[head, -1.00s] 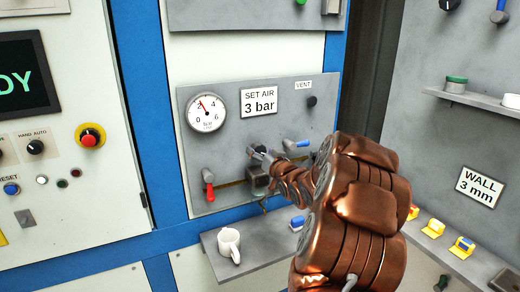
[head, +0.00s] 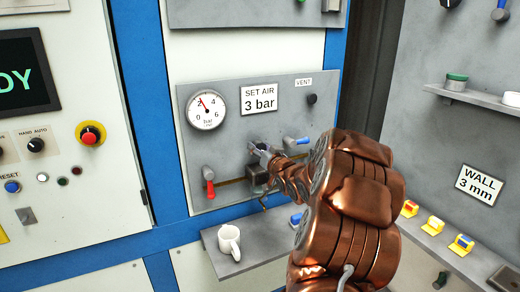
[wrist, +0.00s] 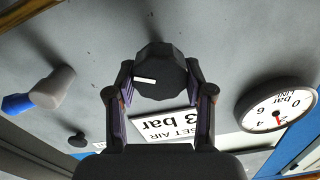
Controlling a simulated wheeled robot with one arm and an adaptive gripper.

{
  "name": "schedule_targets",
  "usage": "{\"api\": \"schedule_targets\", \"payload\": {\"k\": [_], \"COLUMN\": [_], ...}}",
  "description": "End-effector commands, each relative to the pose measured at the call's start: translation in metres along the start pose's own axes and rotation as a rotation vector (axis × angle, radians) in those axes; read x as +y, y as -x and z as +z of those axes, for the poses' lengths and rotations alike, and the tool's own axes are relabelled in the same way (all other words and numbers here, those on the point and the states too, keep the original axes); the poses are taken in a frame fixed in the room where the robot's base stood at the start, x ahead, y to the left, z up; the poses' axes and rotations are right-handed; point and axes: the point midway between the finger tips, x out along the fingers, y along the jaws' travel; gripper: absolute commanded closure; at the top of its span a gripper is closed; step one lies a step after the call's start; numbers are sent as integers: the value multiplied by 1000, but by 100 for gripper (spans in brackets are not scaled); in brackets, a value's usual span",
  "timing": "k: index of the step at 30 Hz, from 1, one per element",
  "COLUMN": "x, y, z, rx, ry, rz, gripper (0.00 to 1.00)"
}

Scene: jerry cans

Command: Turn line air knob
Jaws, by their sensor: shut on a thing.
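The black faceted knob with a white mark (wrist: 160,70) sits between the two fingers of my gripper (wrist: 160,98) in the wrist view, which looks upside down. My gripper is shut on it, one finger on each side. In the head view my gripper (head: 262,152) is at the grey panel (head: 235,135), and my arm partly covers that area. The round air gauge (head: 206,109) has its red needle near 2; it also shows in the wrist view (wrist: 277,104). The "SET AIR 3 bar" sign (head: 259,98) is above my gripper.
A red-handled valve (head: 209,186) is left of my gripper and a blue-handled valve (head: 296,142) is right of it. A black vent knob (head: 311,99) is at upper right.

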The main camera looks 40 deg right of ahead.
Motion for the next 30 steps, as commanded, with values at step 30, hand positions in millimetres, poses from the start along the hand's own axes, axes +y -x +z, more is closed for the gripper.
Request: {"api": "schedule_targets", "payload": {"k": [30], "x": [1], "y": [0], "z": [2], "rx": [-3], "ry": [-435], "rz": [1], "gripper": [83]}}
